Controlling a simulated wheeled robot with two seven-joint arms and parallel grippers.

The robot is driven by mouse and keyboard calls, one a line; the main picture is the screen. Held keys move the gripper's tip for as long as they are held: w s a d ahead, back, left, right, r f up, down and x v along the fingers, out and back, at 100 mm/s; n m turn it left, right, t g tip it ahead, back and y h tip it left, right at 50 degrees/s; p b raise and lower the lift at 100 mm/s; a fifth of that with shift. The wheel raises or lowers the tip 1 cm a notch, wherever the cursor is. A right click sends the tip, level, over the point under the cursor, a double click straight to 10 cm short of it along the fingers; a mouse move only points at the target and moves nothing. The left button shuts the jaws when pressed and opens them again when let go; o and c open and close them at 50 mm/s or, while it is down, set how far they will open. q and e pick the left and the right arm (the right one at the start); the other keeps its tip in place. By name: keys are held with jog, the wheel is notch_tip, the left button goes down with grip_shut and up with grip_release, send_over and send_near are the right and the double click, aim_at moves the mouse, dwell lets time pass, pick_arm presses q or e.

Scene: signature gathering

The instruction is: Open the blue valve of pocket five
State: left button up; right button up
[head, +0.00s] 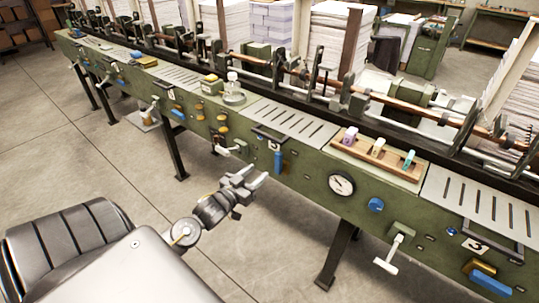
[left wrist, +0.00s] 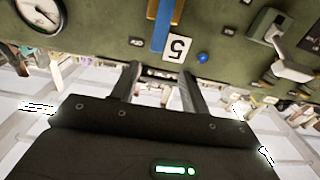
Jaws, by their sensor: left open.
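The blue valve (head: 278,161) is a short upright blue bar on the green front panel, just below the pocket five plate (head: 275,145). In the left wrist view, the blue valve (left wrist: 162,25) stands beside the plate (left wrist: 176,49), whose 5 appears upside down. My left gripper (head: 254,176) is open and empty, in front of the panel, left of and a little below the valve. In the left wrist view its two fingers (left wrist: 160,80) point towards the panel, apart from the valve. My right gripper is out of view.
A white-handled lever (head: 224,151) sticks out left of the valve. A dial gauge (head: 341,184) and a blue knob (head: 375,205) are to its right. A small blue button (left wrist: 202,57) is near the plate. Another blue handle (head: 490,277) is by pocket three. The floor (head: 95,165) in front is clear.

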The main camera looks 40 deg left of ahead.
aim_at(277, 157)
pick_arm(q)
jog(key=w+p, duration=0.1)
jog(key=w, duration=0.9)
jog(key=shift+w+d, duration=0.15)
jog(key=shift+w, duration=0.25)
